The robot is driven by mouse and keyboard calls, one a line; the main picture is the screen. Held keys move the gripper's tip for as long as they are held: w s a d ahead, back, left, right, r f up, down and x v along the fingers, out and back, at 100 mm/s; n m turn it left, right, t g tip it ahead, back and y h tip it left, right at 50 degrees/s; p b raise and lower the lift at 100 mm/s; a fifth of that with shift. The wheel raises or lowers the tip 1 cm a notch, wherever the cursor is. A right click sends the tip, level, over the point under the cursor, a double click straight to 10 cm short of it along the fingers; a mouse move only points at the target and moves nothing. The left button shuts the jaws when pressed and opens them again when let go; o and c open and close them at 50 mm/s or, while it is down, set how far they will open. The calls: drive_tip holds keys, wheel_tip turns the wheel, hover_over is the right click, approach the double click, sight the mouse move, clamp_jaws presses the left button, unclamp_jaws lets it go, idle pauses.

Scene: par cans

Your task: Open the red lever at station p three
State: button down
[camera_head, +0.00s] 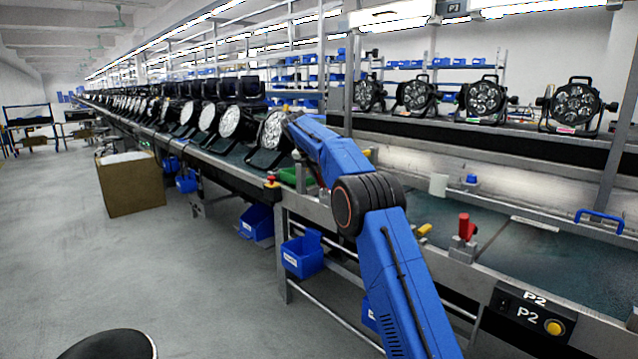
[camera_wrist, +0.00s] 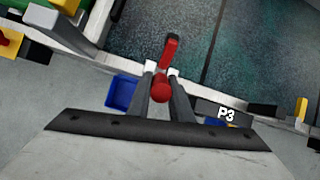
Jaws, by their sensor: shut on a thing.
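In the wrist view the red lever (camera_wrist: 161,90) at the station labelled P3 (camera_wrist: 226,113) has a round red knob between the grey fingers of my gripper (camera_wrist: 161,74). My gripper is shut on it. A red bar-shaped part (camera_wrist: 171,47) shows just beyond the fingertips, over the dark belt edge. The lever's pivot is partly hidden by the fingers, and I cannot tell how far it is turned. In the head view my blue arm reaches away along the line and hides my gripper and this lever.
Another red lever (camera_head: 465,226) stands near the P2 box (camera_head: 533,312). Par cans (camera_head: 270,132) stand along the line.

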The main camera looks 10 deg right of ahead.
drive_tip(key=shift+w+d+r, duration=0.15)
idle(0.4)
drive_tip(key=c, duration=1.6)
unclamp_jaws()
